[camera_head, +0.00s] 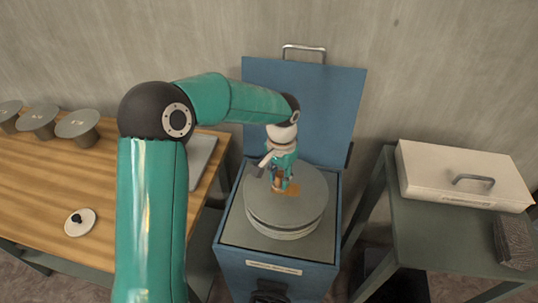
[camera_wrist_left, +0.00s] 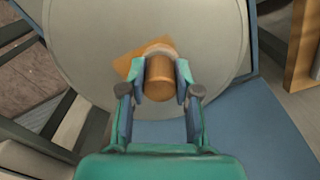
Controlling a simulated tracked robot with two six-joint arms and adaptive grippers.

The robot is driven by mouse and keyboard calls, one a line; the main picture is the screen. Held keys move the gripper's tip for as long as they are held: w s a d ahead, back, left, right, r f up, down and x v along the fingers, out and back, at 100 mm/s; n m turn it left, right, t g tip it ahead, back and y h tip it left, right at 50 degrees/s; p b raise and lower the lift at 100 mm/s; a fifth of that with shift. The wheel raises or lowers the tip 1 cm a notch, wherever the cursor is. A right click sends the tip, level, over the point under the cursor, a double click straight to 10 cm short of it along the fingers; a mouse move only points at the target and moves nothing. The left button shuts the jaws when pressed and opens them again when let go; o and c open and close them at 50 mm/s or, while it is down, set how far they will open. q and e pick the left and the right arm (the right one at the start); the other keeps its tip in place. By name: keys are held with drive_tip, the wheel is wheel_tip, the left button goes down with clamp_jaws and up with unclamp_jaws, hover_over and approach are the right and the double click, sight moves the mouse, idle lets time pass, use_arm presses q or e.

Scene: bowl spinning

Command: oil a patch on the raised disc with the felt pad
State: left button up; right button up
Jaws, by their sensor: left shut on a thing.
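The raised disc (camera_head: 262,208) is a grey round plate on top of a blue machine. My left gripper (camera_head: 281,181) is over the disc, pointing down. In the left wrist view, its two fingers (camera_wrist_left: 160,85) are shut on the wooden handle (camera_wrist_left: 159,80) of the felt pad. A pale rim of the pad (camera_wrist_left: 158,49) shows at the handle's far end, against or very near the disc. An orange-brown patch (camera_head: 291,192) lies on the disc beside the pad; it also shows in the left wrist view (camera_wrist_left: 127,66). My right gripper is not in view.
The blue machine's upright back panel (camera_head: 325,110) stands behind the disc. A wooden table (camera_head: 45,185) at left carries several grey round stands and a white lid with a dark knob (camera_head: 80,222). A side table at right holds a cream box (camera_head: 460,172) and a dark block (camera_head: 513,242).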

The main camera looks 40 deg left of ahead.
use_arm(q)
drive_tip(key=shift+s+a, duration=0.25)
drive_tip(key=shift+a, duration=0.3)
drive_tip(key=shift+s+a, duration=0.2)
drive_tip(key=shift+a, duration=0.3)
wheel_tip(320, 180, up, 3)
drive_tip(key=shift+f+p, duration=0.1)
drive_tip(key=shift+p, duration=0.75)
wheel_tip(320, 180, up, 6)
drive_tip(key=p, duration=0.4)
drive_tip(key=shift+f, duration=0.25)
